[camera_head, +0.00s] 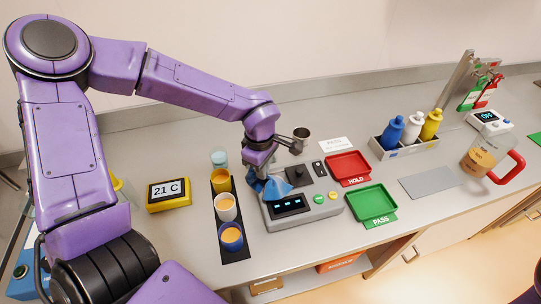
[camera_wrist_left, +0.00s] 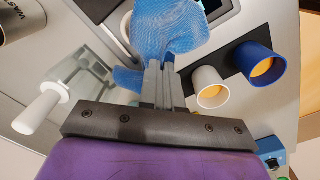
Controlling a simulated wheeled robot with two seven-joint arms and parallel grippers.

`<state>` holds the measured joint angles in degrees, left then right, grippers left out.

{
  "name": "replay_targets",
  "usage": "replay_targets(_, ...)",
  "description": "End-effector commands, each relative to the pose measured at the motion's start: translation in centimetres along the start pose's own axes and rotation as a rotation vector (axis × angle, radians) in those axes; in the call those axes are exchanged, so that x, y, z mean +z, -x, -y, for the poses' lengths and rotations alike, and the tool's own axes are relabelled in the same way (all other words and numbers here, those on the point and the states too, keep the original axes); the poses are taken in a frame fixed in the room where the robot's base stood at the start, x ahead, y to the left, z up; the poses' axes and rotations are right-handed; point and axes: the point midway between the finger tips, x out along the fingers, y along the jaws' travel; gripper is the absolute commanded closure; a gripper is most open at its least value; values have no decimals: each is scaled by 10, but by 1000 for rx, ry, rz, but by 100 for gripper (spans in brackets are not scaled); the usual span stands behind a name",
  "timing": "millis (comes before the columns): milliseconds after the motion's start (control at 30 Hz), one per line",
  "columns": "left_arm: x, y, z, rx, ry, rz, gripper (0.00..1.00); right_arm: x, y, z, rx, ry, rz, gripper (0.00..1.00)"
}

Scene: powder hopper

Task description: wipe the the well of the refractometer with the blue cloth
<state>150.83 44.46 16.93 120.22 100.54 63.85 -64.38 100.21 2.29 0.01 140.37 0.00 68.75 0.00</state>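The refractometer (camera_head: 325,209) is a grey box with a dark display and green and yellow buttons, in the middle of the counter in the head view. My left gripper (camera_head: 262,172) is over its back left part, pointing down. Its fingers, close together in the left wrist view (camera_wrist_left: 162,85), are shut on the bunched blue cloth (camera_head: 273,187). The cloth (camera_wrist_left: 168,28) hangs below the fingertips and appears to rest on the refractometer's top; exact contact is unclear. The well is not visible, hidden by the cloth and gripper. My right gripper is not in view.
A black strip with several cups, including a white cup (camera_head: 226,207) and a blue cup (camera_head: 231,237), stands close left of the refractometer. A red tray (camera_head: 349,166) and green tray (camera_head: 372,204) lie right. A yellow thermometer box (camera_head: 168,195) is further left. A jug (camera_head: 486,152) stands far right.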

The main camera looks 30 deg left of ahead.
Motion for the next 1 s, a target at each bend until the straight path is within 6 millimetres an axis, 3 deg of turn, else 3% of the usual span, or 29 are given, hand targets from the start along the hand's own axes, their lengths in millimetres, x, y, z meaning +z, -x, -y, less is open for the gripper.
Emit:
replay_targets(33, -1, -11, -8, -8, 2, -4, 100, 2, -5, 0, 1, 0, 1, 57)
replay_targets(200, -2, -30, -22, -21, 2, -8, 100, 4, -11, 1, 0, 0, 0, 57)
replay_targets(467, -2, -31, -23, -21, 4, -8, 100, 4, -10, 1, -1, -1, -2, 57)
replay_targets(733, -3, -31, -23, -21, 6, -7, 15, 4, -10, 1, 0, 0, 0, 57)
replay_targets(1000, -2, -32, -24, -23, 4, -8, 15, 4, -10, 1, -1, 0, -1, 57)
